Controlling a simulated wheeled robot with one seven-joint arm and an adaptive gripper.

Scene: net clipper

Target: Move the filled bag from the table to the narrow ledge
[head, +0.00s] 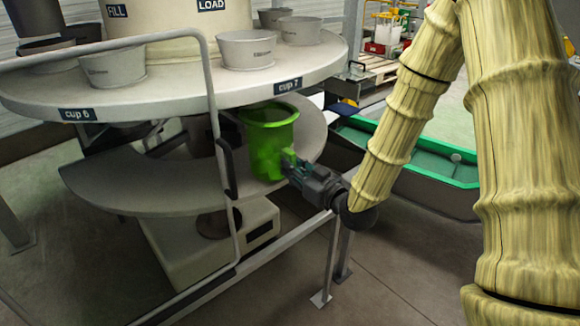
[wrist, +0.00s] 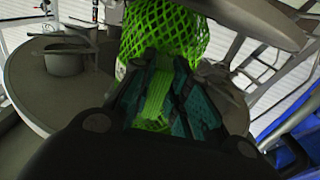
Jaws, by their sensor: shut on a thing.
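The filled bag (head: 266,148) is bright green and roughly upright in the head view, just below the front edge of the round upper table (head: 180,103). In the wrist view the bag (wrist: 165,30) shows as green netting beyond the fingers. My gripper (head: 289,161) is at its right side, shut on a green gathered part of the netting; the fingers also show in the wrist view (wrist: 164,80). A curved grey lower ledge (head: 150,200) runs under the upper table. The bag overlaps this ledge in the picture; I cannot tell whether its base touches it.
Several grey cups stand on the upper table, one of them near the front (head: 246,50). A bent metal rail (head: 222,150) rises left of the bag. A green-rimmed trough (head: 420,165) lies to the right. Much of the lower ledge's left side is bare.

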